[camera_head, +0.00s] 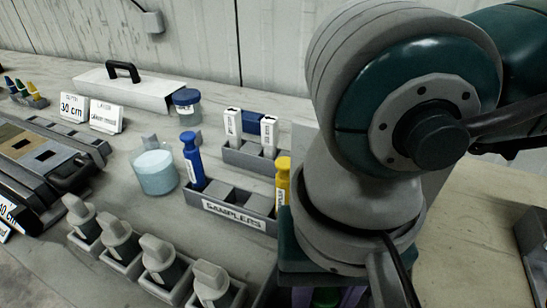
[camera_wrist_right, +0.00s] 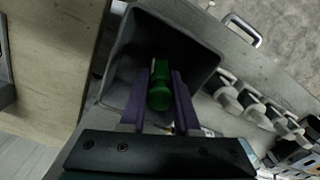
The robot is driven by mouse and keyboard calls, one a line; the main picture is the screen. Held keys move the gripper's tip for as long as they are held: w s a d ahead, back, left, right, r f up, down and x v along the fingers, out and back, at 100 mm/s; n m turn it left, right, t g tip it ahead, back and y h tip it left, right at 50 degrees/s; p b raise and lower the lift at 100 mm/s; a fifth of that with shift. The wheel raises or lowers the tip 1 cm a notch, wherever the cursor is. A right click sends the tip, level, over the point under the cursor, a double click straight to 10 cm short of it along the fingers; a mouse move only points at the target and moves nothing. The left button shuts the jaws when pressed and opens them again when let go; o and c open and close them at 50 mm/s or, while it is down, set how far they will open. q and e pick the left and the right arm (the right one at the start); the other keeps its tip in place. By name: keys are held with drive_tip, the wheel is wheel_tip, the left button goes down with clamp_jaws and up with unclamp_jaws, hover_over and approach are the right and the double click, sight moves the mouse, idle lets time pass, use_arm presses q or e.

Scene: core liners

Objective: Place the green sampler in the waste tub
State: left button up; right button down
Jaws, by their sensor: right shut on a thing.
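The green sampler (camera_wrist_right: 160,84) is between the purple fingers of my right gripper (camera_wrist_right: 161,98) in the right wrist view. The gripper is shut on it. The grey waste tub (camera_wrist_right: 200,62) opens around and beyond the sampler in that view. The sampler overlaps the tub's opening; how deep it is cannot be told. In the head view my right arm hides most of this area. Only a bit of the green sampler (camera_head: 326,297) and a purple finger (camera_head: 352,296) show below it. My left gripper is not in view.
A sampler rack (camera_head: 232,215) labelled SAMPLERS holds a blue sampler (camera_head: 192,160) and a yellow sampler (camera_head: 283,182). Several grey-capped containers (camera_head: 158,257) stand in front. A beaker (camera_head: 155,172) and a blue-lidded jar (camera_head: 187,107) stand behind. The table right of my arm is largely bare.

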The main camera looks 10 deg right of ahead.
drive_tip(key=c, duration=0.6)
unclamp_jaws()
drive_tip(key=shift+s+f, duration=0.1)
wheel_tip(320, 180, up, 11)
drive_tip(key=p, duration=0.6)
drive_tip(key=shift+r+p, duration=0.2)
drive_tip(key=shift+p, duration=0.15)
drive_tip(key=shift+r, duration=0.4)
